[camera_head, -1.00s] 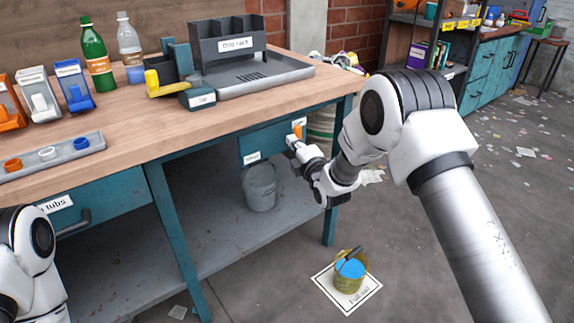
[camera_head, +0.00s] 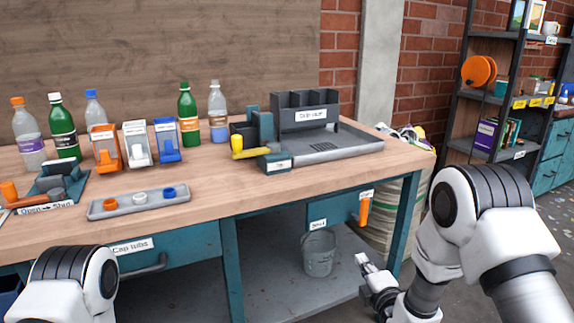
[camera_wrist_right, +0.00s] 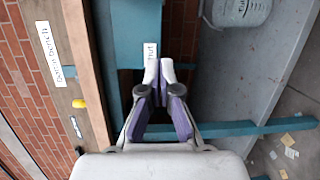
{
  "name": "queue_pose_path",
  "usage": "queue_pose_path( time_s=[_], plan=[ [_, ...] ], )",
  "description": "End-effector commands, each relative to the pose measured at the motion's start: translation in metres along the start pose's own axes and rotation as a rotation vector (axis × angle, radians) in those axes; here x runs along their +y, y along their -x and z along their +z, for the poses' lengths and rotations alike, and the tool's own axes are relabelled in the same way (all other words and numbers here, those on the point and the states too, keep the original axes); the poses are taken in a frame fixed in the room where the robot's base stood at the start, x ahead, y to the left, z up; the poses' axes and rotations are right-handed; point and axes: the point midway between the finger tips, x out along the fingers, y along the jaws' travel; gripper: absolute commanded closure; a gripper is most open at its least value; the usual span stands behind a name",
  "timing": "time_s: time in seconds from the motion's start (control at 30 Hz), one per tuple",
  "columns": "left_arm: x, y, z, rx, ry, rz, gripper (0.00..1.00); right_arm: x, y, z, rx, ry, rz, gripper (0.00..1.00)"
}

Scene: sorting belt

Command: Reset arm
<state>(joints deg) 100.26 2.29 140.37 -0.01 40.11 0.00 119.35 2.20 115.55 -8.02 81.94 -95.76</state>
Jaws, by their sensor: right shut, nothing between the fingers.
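My right gripper (camera_head: 366,262) is white and dark grey and hangs in the air in front of the bench, low by the right-hand table leg. Its fingers (camera_wrist_right: 160,70) are shut together with nothing between them in the right wrist view. An orange handle-like thing (camera_head: 364,212) sits on the bench's teal front, above the gripper and apart from it. My right arm comes in from the lower right. Only a white joint of my left arm shows at the lower left. The left gripper is out of view.
The workbench (camera_head: 250,193) holds several bottles, small bins, a cap tray (camera_head: 110,209) and a grey rack (camera_head: 304,112). A grey bucket (camera_head: 319,259) stands on the lower shelf. The bench leg (camera_head: 405,225) is close to the right gripper. Shelving (camera_head: 510,48) stands at the right.

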Motion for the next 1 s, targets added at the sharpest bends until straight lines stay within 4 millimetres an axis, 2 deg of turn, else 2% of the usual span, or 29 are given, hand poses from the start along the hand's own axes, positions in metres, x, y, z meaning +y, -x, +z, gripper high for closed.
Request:
queue_pose_path(
  time_s=[0.03,0.07,0.1,0.17,0.2,0.27,0.3,0.37,0.4,0.43,0.5,0.6,0.7,0.8,0.83,0.87,1.0],
  plan=[
    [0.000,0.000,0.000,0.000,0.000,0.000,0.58,-0.037,0.015,-0.005,0.005,-0.009,-0.077,1.00],
    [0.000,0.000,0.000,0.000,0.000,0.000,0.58,-0.059,0.026,-0.008,0.007,-0.016,-0.130,1.00],
    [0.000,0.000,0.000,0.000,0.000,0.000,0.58,-0.090,0.043,-0.012,0.008,-0.040,-0.217,1.00],
    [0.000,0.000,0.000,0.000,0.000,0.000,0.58,-0.135,0.074,-0.018,-0.004,-0.126,-0.361,1.00],
    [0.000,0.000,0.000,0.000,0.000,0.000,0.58,-0.164,0.098,-0.022,-0.022,-0.201,-0.461,1.00],
    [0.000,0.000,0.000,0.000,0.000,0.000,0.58,-0.202,0.137,-0.028,-0.069,-0.333,-0.616,1.00],
    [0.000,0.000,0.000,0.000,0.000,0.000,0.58,-0.224,0.166,-0.032,-0.118,-0.430,-0.719,1.00],
    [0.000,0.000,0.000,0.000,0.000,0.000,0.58,-0.251,0.209,-0.037,-0.215,-0.581,-0.865,1.00],
    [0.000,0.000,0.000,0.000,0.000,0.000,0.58,-0.264,0.238,-0.040,-0.294,-0.682,-0.953,1.00],
    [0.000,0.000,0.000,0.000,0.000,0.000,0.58,-0.272,0.259,-0.042,-0.363,-0.756,-1.012,1.00],
    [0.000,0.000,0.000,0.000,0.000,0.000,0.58,-0.283,0.302,-0.046,-0.539,-0.921,-1.125,1.00],
    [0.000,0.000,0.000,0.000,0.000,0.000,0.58,-0.286,0.345,-0.050,-0.790,-1.116,-1.203,1.00],
    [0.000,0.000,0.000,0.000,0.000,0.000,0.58,-0.286,0.372,-0.052,-1.026,-1.274,-1.218,1.00],
    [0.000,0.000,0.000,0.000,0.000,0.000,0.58,-0.286,0.383,-0.053,-1.228,-1.424,-1.168,1.00],
    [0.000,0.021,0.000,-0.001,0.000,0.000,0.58,-0.264,0.384,-0.051,-1.230,-1.431,-1.162,1.00],
    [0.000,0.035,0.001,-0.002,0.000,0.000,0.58,-0.251,0.384,-0.050,-1.226,-1.428,-1.163,1.00],
    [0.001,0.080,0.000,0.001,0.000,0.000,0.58,-0.207,0.387,-0.046,-1.222,-1.427,-1.162,1.00]
  ],
)
